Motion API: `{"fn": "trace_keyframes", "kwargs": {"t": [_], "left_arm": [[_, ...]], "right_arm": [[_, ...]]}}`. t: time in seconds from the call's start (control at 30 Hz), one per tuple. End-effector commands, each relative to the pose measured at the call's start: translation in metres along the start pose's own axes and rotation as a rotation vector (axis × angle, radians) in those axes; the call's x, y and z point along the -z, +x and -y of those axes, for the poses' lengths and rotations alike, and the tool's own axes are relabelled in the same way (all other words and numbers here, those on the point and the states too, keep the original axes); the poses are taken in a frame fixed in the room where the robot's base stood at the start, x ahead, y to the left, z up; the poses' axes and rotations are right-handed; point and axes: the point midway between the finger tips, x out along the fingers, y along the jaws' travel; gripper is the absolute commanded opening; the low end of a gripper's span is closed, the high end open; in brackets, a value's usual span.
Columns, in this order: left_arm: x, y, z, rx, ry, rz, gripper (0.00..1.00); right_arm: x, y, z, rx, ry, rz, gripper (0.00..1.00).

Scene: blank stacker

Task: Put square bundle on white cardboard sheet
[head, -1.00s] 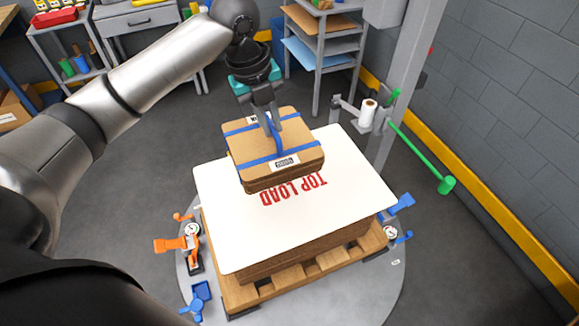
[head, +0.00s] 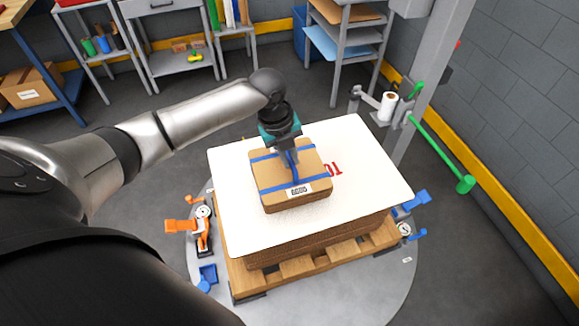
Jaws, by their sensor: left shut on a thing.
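The square bundle (head: 271,184) is a stack of brown cardboard tied with blue straps, with a white label on its near side. My left gripper (head: 289,162) is shut on the bundle's blue strap from above. The bundle is over the left-middle part of the white cardboard sheet (head: 350,220) and covers most of its red lettering. I cannot tell whether the bundle touches the sheet. The sheet lies on a brown stack (head: 330,245) on a wooden pallet (head: 300,268). My right gripper is not in view.
The pallet stands on a round grey plate (head: 370,300) with orange clamps (head: 188,226) and blue clamps (head: 414,202) around it. A grey post with a green arm (head: 437,151) and a white roll (head: 388,106) rises at the back right. Shelves (head: 345,45) stand behind.

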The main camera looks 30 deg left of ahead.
Motion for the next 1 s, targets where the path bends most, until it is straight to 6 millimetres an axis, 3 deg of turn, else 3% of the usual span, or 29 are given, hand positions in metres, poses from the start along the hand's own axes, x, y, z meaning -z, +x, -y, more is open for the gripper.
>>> {"fn": "trace_keyframes", "kwargs": {"t": [0.23,0.57,0.6,0.8,0.87,1.0], "left_arm": [[0.001,0.035,-0.007,-0.001,-0.001,-0.002,0.0],[0.0,0.037,-0.007,0.001,0.0,0.0,0.0],[0.0,0.038,-0.008,0.0,0.0,0.0,0.16],[0.0,0.038,-0.008,0.0,0.0,0.0,0.39],[0.0,0.038,-0.008,0.0,0.0,0.0,0.45],[0.0,0.038,-0.008,-0.001,0.0,0.0,0.45]], "right_arm": [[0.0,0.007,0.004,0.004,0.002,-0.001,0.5],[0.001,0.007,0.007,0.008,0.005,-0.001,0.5],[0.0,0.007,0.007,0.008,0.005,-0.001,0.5],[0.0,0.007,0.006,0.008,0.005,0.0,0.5],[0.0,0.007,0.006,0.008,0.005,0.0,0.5],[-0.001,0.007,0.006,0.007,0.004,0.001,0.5]]}}
